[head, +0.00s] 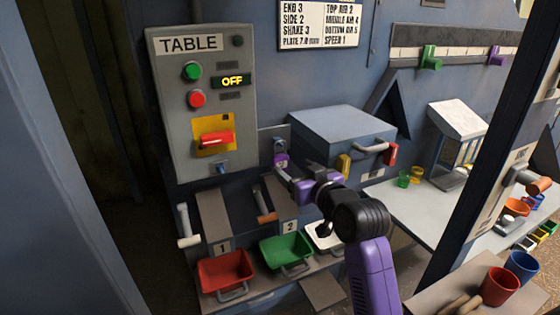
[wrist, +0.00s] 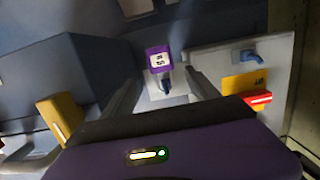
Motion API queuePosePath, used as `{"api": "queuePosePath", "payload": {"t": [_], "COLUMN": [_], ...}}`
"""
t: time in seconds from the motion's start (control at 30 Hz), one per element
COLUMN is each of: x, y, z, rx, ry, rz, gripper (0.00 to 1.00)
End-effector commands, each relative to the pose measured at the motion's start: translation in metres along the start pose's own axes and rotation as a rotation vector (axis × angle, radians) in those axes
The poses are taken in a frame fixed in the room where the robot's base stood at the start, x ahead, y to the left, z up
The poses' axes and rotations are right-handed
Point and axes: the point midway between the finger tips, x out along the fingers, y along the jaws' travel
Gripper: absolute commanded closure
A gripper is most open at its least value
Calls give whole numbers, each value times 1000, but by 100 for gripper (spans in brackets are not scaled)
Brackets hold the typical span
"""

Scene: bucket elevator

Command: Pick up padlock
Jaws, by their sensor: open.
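A purple padlock (head: 281,160) with a pale label hangs on a small grey plate, between the TABLE control box and the blue-grey box. In the wrist view the padlock (wrist: 158,60) shows just beyond and between my fingertips, with a blue hook-like part below it. My gripper (head: 284,174) is open, its fingers (wrist: 163,80) pointing at the padlock from the front. I cannot tell whether either finger touches it. The far side of the padlock is hidden.
The TABLE control box (head: 200,110) shows OFF. The blue-grey box (head: 340,135) has yellow (head: 344,165) and red (head: 390,153) parts beside its handle, close right of my gripper. Red (head: 226,272) and green (head: 286,252) trays stand below. A dark post (head: 490,130) stands right.

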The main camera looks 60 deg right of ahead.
Motion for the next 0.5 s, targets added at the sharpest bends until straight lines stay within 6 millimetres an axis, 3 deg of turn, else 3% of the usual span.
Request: {"api": "queuePosePath", "payload": {"t": [0.5], "x": [62], "y": [-3], "z": [-1], "rx": [0], "ry": [3], "rz": [1], "gripper": [31]}}
